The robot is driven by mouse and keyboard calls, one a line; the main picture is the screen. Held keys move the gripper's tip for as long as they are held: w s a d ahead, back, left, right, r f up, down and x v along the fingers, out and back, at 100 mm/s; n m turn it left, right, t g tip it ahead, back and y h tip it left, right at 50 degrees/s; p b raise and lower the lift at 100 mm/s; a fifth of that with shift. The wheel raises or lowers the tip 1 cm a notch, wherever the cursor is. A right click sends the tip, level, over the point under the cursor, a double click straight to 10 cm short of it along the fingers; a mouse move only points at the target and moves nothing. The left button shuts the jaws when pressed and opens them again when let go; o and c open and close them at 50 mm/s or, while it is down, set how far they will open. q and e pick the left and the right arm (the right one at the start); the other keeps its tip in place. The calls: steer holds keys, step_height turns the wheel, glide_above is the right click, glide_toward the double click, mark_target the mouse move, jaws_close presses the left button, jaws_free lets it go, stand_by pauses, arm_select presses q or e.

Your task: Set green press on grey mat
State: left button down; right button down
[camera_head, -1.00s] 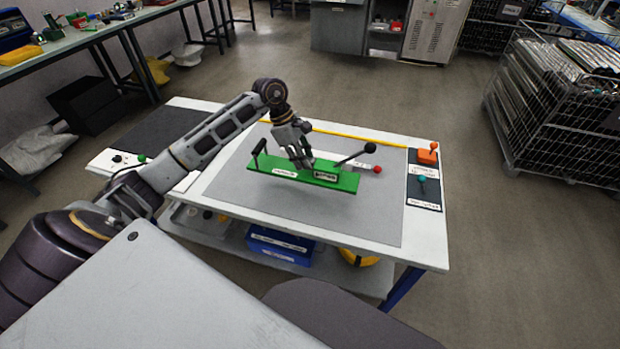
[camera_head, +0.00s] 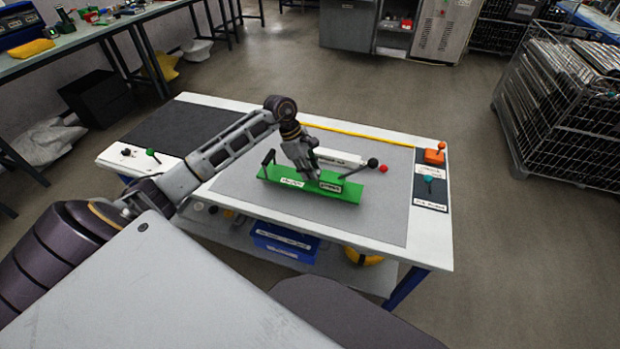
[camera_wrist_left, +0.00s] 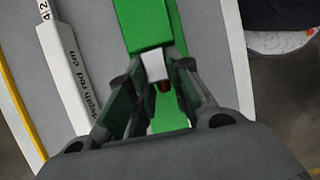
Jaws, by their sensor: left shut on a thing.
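The green press (camera_head: 345,190) is a long green base with a black handle at its left end and a black-knobbed lever at its right. My left gripper (camera_head: 312,172) is shut on the middle of it. The press is level over the grey mat (camera_head: 375,220); I cannot tell whether its underside touches the mat. In the left wrist view the green press (camera_wrist_left: 148,25) runs up from between my fingers, which partly hide it. My right gripper is not in view.
A white depth rod (camera_head: 340,156) with a red ball end (camera_head: 383,169) lies on the mat just behind the press. An orange piece (camera_head: 434,156) and a teal-knobbed piece (camera_head: 428,180) are at the table's right. The mat's front right is clear.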

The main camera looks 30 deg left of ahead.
mark_target(311, 181)
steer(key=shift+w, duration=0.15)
arm_select(q)
steer(key=shift+f, duration=1.9)
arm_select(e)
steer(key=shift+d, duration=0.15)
arm_select(q)
steer(key=c, duration=1.3)
jaws_free()
steer(key=shift+f, duration=0.1)
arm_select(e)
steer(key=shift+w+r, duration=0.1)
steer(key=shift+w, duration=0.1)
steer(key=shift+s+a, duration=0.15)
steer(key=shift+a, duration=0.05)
